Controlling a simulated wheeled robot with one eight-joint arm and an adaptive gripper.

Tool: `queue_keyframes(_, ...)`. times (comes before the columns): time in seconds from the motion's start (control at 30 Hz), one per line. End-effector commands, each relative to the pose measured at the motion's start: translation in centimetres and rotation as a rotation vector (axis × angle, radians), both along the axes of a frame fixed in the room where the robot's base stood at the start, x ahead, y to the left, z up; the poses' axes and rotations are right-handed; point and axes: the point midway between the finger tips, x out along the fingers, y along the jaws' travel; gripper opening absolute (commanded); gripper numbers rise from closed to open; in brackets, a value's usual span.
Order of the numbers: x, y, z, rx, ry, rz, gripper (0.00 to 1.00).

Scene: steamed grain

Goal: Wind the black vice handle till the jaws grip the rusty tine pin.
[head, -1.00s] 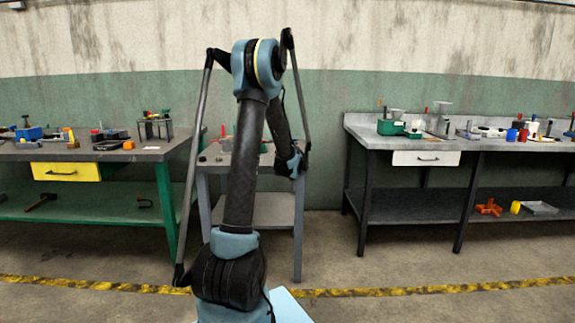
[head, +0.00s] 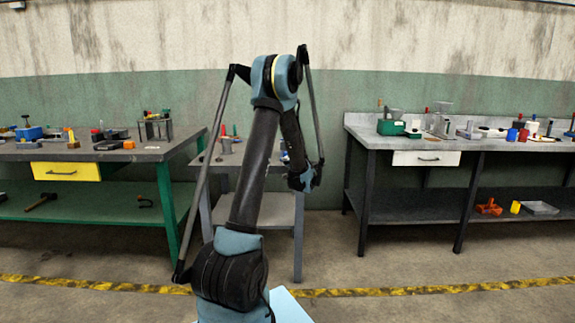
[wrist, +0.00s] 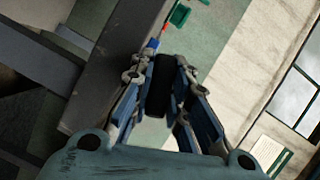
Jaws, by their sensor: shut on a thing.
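My gripper (wrist: 165,58) is shut on a black rounded thing (wrist: 160,88) in the wrist view, which looks like the black vice handle. Its far end and what it joins are hidden. In the head view the end of my arm hangs at the right side of the small grey table, and my fingers are too small to make out there. I cannot make out the vice jaws or the rusty tine pin in either view.
The small grey table (head: 270,212) stands between a green-legged bench (head: 165,200) at left and a longer grey bench (head: 368,200) at right. A green thing (wrist: 180,16) shows beyond my fingers in the wrist view. Open floor lies in front.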

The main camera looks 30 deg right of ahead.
Motion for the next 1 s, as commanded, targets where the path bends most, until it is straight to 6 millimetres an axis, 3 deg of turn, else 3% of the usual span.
queue_keyframes(1.0,-0.04,0.08,-0.25,0.821,-0.501,0.0,0.0)
